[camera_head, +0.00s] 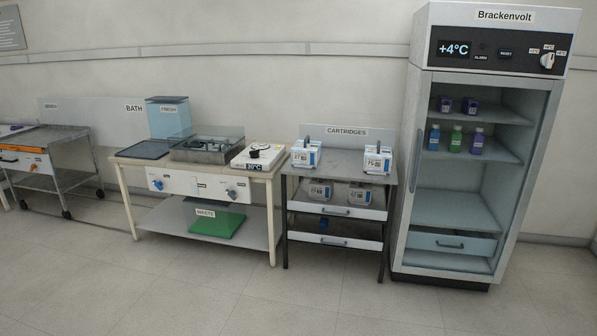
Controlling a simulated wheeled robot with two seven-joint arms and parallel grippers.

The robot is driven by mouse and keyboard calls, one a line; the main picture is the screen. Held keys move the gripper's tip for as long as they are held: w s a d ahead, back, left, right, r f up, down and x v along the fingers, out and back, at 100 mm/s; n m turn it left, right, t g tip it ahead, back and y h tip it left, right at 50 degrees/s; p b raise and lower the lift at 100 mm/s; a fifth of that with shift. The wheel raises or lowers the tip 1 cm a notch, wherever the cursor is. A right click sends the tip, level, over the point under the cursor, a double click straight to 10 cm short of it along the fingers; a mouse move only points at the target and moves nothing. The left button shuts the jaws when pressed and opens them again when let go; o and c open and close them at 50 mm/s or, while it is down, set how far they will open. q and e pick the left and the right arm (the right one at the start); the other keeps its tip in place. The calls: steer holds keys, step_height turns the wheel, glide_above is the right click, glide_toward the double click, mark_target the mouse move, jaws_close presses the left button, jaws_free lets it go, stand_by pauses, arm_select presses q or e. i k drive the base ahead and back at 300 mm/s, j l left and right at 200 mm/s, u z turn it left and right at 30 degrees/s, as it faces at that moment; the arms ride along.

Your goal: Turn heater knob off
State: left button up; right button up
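The bath table (270,200) stands left of centre, below a "BATH" label. A white unit (246,164) with a black round top part and a "30°C" display (254,166) sits on the table's right end. I cannot tell which knob belongs to the heater. Neither of my grippers is in view.
A wheeled bench (60,140) with an orange-marked panel stands at far left. A steel cartridge stand (350,160) and an open-fronted "Brackenvolt" fridge (405,215) stand to the right. A green waste tray (217,224) is on the lower shelf. The floor in front is clear.

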mark_target(254, 154)
steer(key=i, duration=2.9)
steer(key=i+z, duration=0.1)
steer(key=i, duration=0.4)
steer(key=i+j+z, duration=0.15)
steer(key=i, duration=0.35)
